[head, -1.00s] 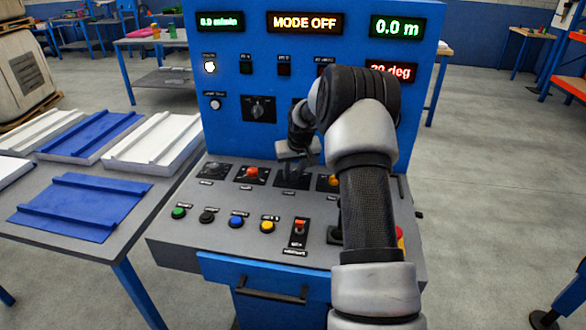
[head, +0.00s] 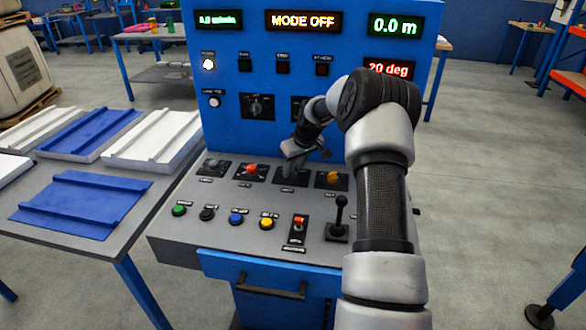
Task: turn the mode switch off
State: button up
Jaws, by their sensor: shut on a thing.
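The blue and grey control panel stands in front of me. Its middle display (head: 303,21) reads MODE OFF. A row of several rotary switches runs along the sloped console. My gripper (head: 291,172) is over the third one from the left, shut on the knob of that switch (head: 291,181). The gripper hides most of that knob, and I cannot read its label or tell its exact position.
Buttons, including a green one (head: 179,210), line the console front. A red toggle (head: 298,224) and an upright black joystick (head: 339,216) stand near my forearm. A dark selector (head: 257,106) is on the upright face. A table (head: 60,258) with blue and white panels is left.

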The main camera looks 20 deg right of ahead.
jog(key=shift+f, duration=0.1)
jog(key=o, duration=1)
jog(key=shift+o, duration=0.2)
jog(key=p+v, duration=0.2)
jog(key=v, duration=1.5)
jog(key=shift+r, duration=0.3)
